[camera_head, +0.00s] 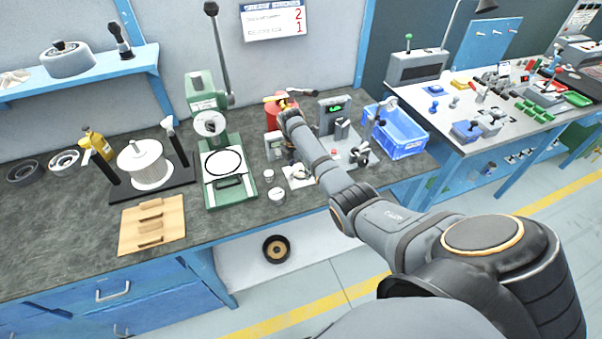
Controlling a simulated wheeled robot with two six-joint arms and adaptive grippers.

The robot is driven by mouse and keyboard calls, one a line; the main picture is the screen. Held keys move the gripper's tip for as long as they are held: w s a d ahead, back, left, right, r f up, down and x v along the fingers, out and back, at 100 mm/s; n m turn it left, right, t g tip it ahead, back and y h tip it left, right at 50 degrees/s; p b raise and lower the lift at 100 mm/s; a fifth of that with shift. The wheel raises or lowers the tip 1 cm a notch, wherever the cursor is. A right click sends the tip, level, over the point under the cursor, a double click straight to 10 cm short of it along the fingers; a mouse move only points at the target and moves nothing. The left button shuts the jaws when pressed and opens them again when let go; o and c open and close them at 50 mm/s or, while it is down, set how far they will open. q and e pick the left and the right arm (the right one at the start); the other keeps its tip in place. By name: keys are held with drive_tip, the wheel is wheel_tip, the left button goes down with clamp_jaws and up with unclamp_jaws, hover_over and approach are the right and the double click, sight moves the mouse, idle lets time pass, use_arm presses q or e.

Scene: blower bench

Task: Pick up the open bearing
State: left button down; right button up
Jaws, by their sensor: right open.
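My right arm reaches in from the lower right over the bench, and its wrist bends down near the bench's middle. My right gripper (297,166) is open, low over a small pale plate (303,181). A small ring-like part shows on this plate under the gripper; it may be the open bearing, but it is too small and partly hidden to be sure. Two small round pale parts (277,194) stand just left of the plate. Larger rings, one dark (22,172) and one lighter (64,162), lie at the bench's far left. My left gripper is not in view.
A green arbor press (207,125) stands left of the gripper, with a white spool (148,165) and a wooden board (152,224) farther left. A grey fixture (338,115) and a blue crate (408,150) stand to the right. A red container (277,110) is behind the wrist.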

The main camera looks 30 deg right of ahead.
drive_tip(key=shift+d+f, duration=0.1)
drive_tip(key=shift+f, duration=0.4)
drive_tip(key=shift+c, duration=0.4)
drive_tip(key=c, duration=1.2)
drive_tip(key=shift+s+r, duration=0.1)
drive_tip(key=shift+r, duration=0.05)
